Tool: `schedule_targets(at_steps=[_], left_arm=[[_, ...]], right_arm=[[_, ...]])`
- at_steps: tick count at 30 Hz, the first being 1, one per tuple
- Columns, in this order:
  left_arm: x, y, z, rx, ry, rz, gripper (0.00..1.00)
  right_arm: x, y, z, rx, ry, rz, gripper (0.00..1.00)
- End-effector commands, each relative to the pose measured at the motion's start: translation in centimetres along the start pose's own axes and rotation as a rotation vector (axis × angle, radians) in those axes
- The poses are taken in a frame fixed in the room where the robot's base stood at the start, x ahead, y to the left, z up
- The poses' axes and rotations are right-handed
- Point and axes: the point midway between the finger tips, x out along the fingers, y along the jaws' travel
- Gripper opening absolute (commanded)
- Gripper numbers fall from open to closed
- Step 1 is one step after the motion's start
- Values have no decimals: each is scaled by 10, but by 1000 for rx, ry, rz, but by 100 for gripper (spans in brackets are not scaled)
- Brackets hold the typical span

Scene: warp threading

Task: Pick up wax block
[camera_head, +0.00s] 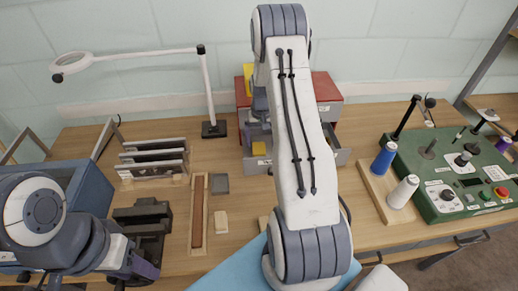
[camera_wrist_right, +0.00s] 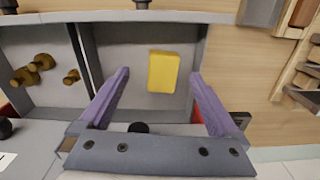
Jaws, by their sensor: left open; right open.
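The yellow wax block (camera_wrist_right: 163,71) lies in a grey compartment of an open drawer in the right wrist view. In the head view the right gripper is hidden behind my arm. My left gripper (camera_head: 137,270) is open at the lower left, partly cut off by the frame, away from the block.
The drawer's divider (camera_wrist_right: 87,60) separates the block from brass-coloured pieces (camera_wrist_right: 35,68). A red cabinet (camera_head: 326,88) stands behind the drawer. A pale block (camera_head: 221,222) and a slotted wooden strip (camera_head: 198,214) lie on the table. Spools (camera_head: 384,159) and a green panel (camera_head: 450,175) stand right.

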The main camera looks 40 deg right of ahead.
Motion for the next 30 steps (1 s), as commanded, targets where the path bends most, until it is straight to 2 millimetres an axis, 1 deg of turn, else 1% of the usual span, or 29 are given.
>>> schedule_targets(at_steps=[1,3,7,11,15,19,22,28,29,30], left_arm=[[-5,0,0,0,0,0,50],[-6,0,0,1,0,0,50],[-9,1,0,2,0,0,50],[-20,1,-1,3,0,0,50],[-32,2,-2,5,0,0,50],[-36,3,-2,6,0,0,50],[-37,3,-2,7,0,0,50],[-36,3,-2,7,0,0,50],[-36,3,-2,7,0,0,50],[-36,3,-2,7,0,0,50]], right_arm=[[6,-1,0,-1,-3,0,98],[13,-1,0,-1,-1,0,98],[20,-2,0,-2,-1,0,98],[31,-4,-2,-3,-3,0,98],[48,-7,-4,-3,-4,0,98],[64,-7,-4,-2,-2,0,98],[70,-7,-5,-2,1,0,98],[71,-7,-5,-2,1,0,98],[71,-7,-5,-2,1,0,94],[71,-7,-5,-2,1,0,78]])
